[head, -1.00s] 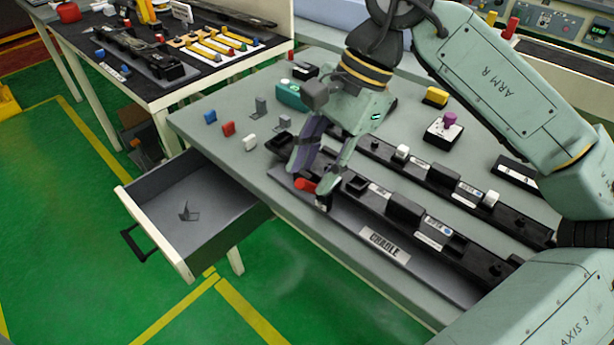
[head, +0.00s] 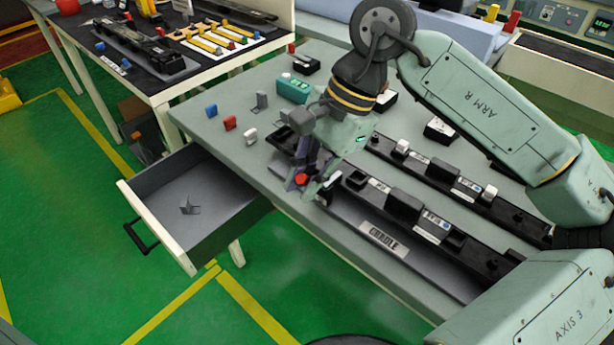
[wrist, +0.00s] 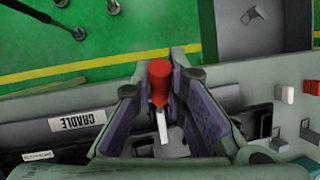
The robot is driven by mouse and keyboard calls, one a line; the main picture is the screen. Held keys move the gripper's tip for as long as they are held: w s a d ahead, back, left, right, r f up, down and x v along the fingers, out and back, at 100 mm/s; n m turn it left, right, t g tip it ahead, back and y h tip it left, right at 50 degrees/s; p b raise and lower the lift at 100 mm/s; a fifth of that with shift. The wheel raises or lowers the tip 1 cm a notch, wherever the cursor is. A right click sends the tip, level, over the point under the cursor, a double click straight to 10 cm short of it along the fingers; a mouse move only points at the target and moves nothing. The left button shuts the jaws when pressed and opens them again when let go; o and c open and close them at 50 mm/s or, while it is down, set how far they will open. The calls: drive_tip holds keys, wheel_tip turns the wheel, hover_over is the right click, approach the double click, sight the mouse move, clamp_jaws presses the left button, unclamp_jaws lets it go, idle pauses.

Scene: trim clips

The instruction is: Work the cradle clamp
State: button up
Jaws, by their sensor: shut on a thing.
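The cradle (head: 384,237) is a long dark fixture with a "CRADLE" label along the table's front edge. The label also shows upside down in the wrist view (wrist: 77,122). At its left end is the clamp, with a red-tipped handle (head: 301,179) on a pale metal lever. My gripper (head: 307,187) is down at this end, shut on the red handle. In the wrist view the red handle (wrist: 159,82) stands between the two purple-lined fingers (wrist: 157,92), the lever running below it. The clamp's base is partly hidden by the fingers.
An open drawer (head: 148,211) juts out from the table's left front. Blue, red and white small blocks (head: 230,123) stand left of the gripper. A second dark rail (head: 433,172) lies behind the cradle. A teal box (head: 294,89) stands farther back.

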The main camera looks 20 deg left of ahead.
clamp_jaws()
